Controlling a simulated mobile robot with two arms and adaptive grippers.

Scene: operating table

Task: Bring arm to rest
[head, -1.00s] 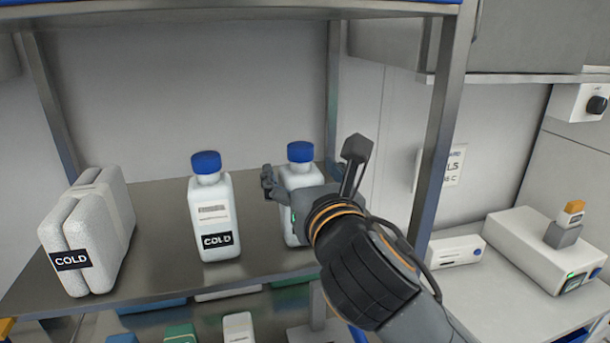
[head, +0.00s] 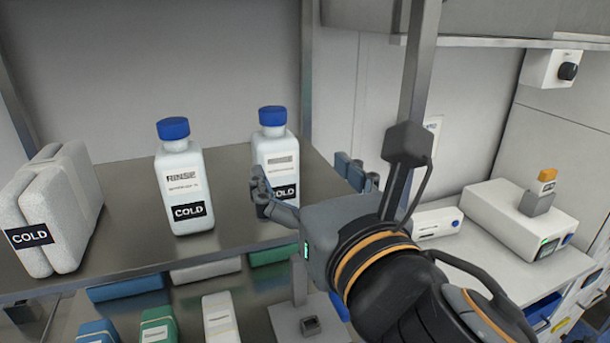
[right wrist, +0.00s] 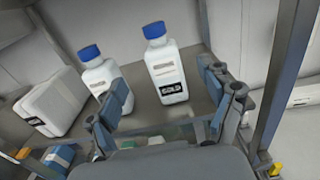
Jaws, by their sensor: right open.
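My right gripper (head: 312,182) is open and empty in the head view, in front of the shelf's front edge. Its fingers are spread, one near the right white bottle and one farther right. The right bottle (head: 275,155), with a blue cap and a COLD label, stands upright on the shelf just beyond the gripper. In the right wrist view this bottle (right wrist: 165,65) stands beyond the open fingers (right wrist: 165,100), apart from them. A second bottle (head: 184,180), marked RINSE and COLD, stands upright to its left. My left gripper is not in view.
A white foam COLD box (head: 62,205) stands at the shelf's left. The metal shelf (head: 120,240) has an upright post (head: 418,75) close behind my right arm. Below are several coloured boxes (head: 160,325). A side counter at right holds a white device (head: 520,220).

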